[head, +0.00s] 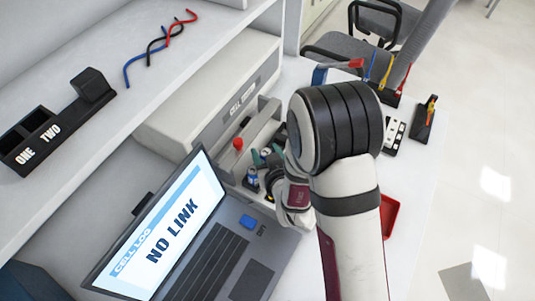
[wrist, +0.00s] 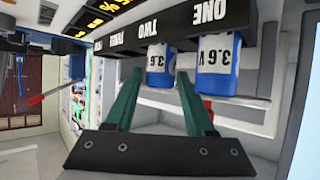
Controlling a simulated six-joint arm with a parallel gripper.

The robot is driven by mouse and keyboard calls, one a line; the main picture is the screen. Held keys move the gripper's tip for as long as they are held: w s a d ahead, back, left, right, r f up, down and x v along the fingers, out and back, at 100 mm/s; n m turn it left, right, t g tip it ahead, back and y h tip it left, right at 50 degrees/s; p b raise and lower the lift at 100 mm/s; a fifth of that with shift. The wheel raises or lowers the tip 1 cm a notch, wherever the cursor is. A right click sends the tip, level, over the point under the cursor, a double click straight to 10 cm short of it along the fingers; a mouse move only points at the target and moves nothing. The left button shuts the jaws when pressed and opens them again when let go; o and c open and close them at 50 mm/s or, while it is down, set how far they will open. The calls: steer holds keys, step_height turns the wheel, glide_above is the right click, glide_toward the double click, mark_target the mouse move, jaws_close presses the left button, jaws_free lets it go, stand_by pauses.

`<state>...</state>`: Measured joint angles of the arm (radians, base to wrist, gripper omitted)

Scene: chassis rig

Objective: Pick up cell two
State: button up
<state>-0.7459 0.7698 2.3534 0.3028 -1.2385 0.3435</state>
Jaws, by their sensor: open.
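In the wrist view a black rack (wrist: 150,32) carries the inverted labels ONE, TWO and THREE. Cell two (wrist: 158,64), blue and white and marked 3.6, sits at the TWO label. Cell one (wrist: 219,68) sits beside it at the ONE label. My gripper (wrist: 158,82) is open, with its two green fingers spread to either side of cell two and nothing held. Whether the fingers touch the cell I cannot tell. In the head view my gripper (head: 265,157) is beside a blue cell (head: 250,180), and my arm hides much of the rack area.
A laptop (head: 180,240) reading NO LINK stands in front. A grey-white machine (head: 215,95) is behind, with a red knob (head: 238,143) near my gripper. A red tray (head: 390,214) lies right of my arm. The shelf holds a black two-slot holder (head: 45,135) and coloured leads (head: 158,45).

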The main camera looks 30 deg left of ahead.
jaws_close()
stand_by(0.4)
